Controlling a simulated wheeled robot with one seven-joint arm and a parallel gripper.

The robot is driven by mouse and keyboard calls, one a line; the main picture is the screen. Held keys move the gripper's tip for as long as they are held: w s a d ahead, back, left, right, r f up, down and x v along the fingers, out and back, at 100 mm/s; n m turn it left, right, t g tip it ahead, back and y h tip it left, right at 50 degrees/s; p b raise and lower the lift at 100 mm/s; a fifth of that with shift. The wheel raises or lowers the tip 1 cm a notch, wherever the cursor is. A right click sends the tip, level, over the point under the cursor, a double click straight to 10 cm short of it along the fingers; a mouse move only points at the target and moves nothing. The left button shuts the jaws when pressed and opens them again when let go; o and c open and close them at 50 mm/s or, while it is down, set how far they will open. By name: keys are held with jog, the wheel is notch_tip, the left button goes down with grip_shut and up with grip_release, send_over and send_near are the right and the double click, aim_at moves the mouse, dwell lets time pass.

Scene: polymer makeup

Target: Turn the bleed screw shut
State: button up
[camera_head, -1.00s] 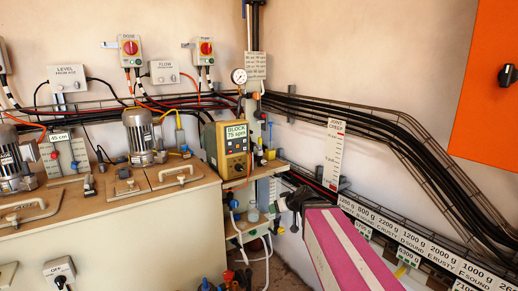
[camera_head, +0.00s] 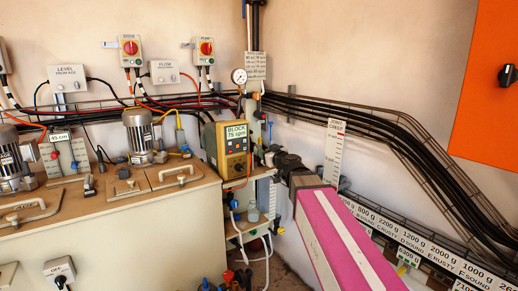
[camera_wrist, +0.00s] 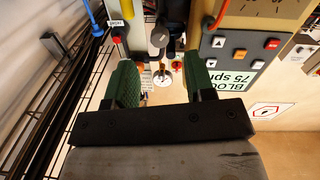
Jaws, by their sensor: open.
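My gripper (camera_head: 274,154) is raised beside the pump and valve column in the head view, and my arm hides part of that area. In the wrist view my gripper (camera_wrist: 165,72) is open, its two green finger pads apart with nothing held. Beyond the gap are a dark round-ended knob on a stem (camera_wrist: 159,38), a small red knob (camera_wrist: 178,64) and a pale disc. I cannot tell for certain which of these small fittings is the bleed screw. The fingers do not visibly touch any of them.
The yellow pump unit (camera_head: 234,150) reading "BLOCK 75 spm" stands close to the left of my gripper. A pressure gauge (camera_head: 239,76) sits above it. Wire cable trays (camera_head: 385,130) run along the right wall. A white scale strip (camera_head: 333,150) stands right of my gripper.

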aim_at(257, 146)
jog(key=x, duration=0.7)
jog(key=shift+a, duration=0.1)
grip_shut()
